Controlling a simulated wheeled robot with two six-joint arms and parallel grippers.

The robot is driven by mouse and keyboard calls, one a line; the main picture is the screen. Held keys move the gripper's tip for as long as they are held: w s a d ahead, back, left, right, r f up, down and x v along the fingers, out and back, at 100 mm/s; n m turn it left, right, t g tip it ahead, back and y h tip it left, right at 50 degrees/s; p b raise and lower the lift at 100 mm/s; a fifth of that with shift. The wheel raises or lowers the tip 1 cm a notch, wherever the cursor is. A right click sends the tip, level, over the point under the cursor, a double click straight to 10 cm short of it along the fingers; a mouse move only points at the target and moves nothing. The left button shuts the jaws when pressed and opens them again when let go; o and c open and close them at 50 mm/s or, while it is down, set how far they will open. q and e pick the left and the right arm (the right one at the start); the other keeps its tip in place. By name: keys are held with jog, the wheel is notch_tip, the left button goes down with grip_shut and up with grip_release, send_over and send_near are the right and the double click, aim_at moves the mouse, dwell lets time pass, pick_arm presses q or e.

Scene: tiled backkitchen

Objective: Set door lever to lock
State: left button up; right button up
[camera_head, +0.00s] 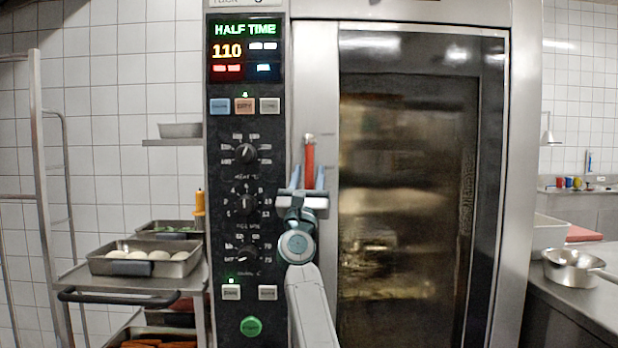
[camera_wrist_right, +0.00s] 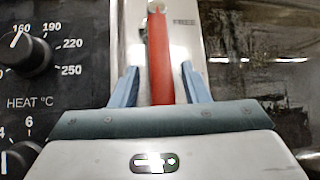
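The door lever (camera_head: 309,158) is a red handle on the steel strip between the control panel and the oven's glass door (camera_head: 405,200). It hangs roughly vertical, with a metal pivot at its top end. It also shows in the right wrist view (camera_wrist_right: 158,50). My right gripper (camera_head: 307,178) is at the lever's lower part. In the right wrist view its two blue fingers (camera_wrist_right: 160,72) stand open on either side of the lever, with a gap on both sides. The lever's lower end is hidden behind the gripper body. My left gripper is out of view.
The control panel (camera_head: 232,180) with knobs and buttons is close to the left of the gripper. A trolley with trays (camera_head: 145,262) stands further left. A counter with a steel pan (camera_head: 572,268) is at the right.

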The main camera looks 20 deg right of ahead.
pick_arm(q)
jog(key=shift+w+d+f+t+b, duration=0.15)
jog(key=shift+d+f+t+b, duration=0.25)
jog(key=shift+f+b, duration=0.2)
pick_arm(e)
jog(key=v, duration=1)
jog(key=shift+s+f, duration=0.3)
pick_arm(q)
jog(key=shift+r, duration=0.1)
pick_arm(e)
jog(key=shift+a, duration=0.15)
